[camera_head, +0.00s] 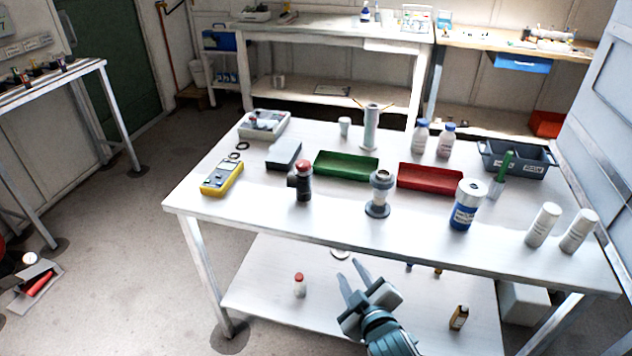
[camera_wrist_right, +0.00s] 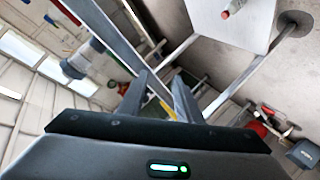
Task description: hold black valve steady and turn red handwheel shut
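A small dark upright valve (camera_head: 303,188) with a red-brown top (camera_head: 304,167) stands on the white table, left of centre in the head view. The red-brown top appears to be the handwheel; its details are too small to tell. My right gripper (camera_head: 349,269) is in front of the table's near edge, low and apart from the valve. Its two fingers are spread with nothing between them, and the right wrist view also shows them apart (camera_wrist_right: 160,92). My left gripper is in neither view.
A grey-and-white fitting (camera_head: 380,192) stands right of the valve. A yellow meter (camera_head: 222,178), green tray (camera_head: 345,165), red tray (camera_head: 430,176) and blue-labelled jar (camera_head: 466,207) share the table (camera_head: 330,226). A lower shelf (camera_head: 265,284) holds small bottles.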

